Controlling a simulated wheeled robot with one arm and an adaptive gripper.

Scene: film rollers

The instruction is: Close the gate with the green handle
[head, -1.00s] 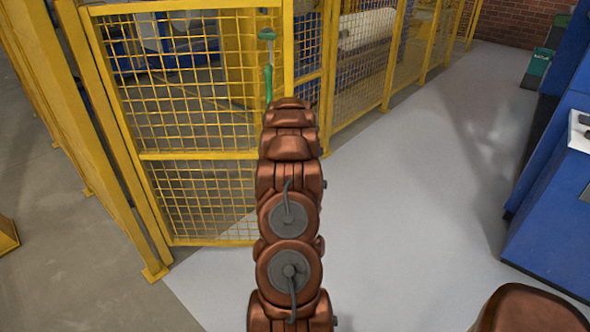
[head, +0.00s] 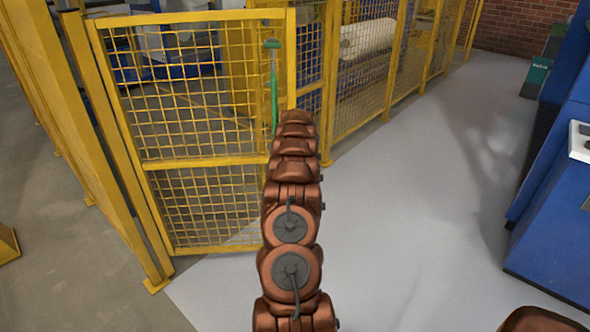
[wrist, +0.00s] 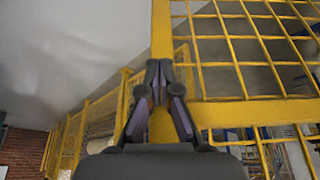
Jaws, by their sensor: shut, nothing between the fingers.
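The gate (head: 207,163) is a yellow framed mesh panel in the left half of the head view. Its left side is beside a thick yellow post. A green upright handle (head: 273,82) is near its right edge. A gap of view shows between that edge and the fence behind, so the gate appears ajar. My arm reaches toward the right edge and hides its lower part. In the wrist view my gripper (wrist: 160,70) is shut and empty, in front of a yellow frame bar (wrist: 161,30). I cannot tell whether it touches the bar. The handle is not seen there.
A yellow mesh fence (head: 370,75) runs back to the right, with a white roll (head: 367,38) behind it. A blue machine (head: 555,220) stands at the right. The grey floor (head: 420,200) between fence and machine is clear.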

